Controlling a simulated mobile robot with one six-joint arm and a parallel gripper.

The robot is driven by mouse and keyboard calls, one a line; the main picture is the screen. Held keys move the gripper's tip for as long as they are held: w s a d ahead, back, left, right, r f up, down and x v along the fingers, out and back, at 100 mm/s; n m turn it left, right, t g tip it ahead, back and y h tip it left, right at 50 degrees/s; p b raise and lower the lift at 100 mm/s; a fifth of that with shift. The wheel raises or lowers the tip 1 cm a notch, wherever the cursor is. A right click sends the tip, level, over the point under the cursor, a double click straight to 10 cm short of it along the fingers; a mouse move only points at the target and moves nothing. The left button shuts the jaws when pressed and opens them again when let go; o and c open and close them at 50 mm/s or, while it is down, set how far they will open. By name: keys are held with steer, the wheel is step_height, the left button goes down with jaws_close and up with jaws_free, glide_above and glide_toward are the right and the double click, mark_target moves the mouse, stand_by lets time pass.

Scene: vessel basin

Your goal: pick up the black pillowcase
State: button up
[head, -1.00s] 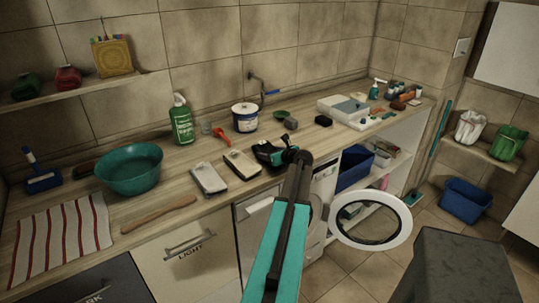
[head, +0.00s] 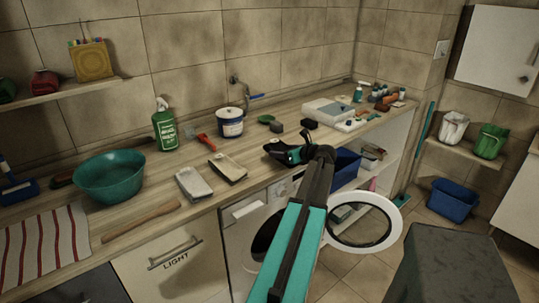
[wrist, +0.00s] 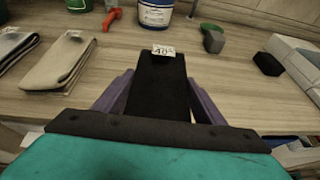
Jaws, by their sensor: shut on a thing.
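The black pillowcase (wrist: 160,88) shows in the wrist view as a narrow folded black piece between the purple fingers. A white tag reading "40°" sits at its far end. My gripper (wrist: 158,100) is shut on it. In the head view my gripper (head: 288,151) is over the front edge of the counter, above the washing machine. There the dark cloth blends with the gripper, so its outline is hard to make out. In the wrist view it appears raised above the counter.
A grey folded cloth (head: 194,184) and a beige one (head: 228,167) lie left of my gripper on the counter (head: 150,200). Behind are a white-blue tub (head: 231,123), a red tool (head: 206,142) and a black block (head: 308,124). The washer's round door (head: 364,219) stands open below right.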

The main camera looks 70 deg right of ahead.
steer(key=shift+s+d+r+b, duration=0.1)
steer(key=shift+s+r+b, duration=0.05)
steer(key=shift+s, duration=0.85)
steer(key=shift+s+r+b, duration=0.1)
steer(key=shift+s+b, duration=0.05)
steer(key=shift+s, duration=0.8)
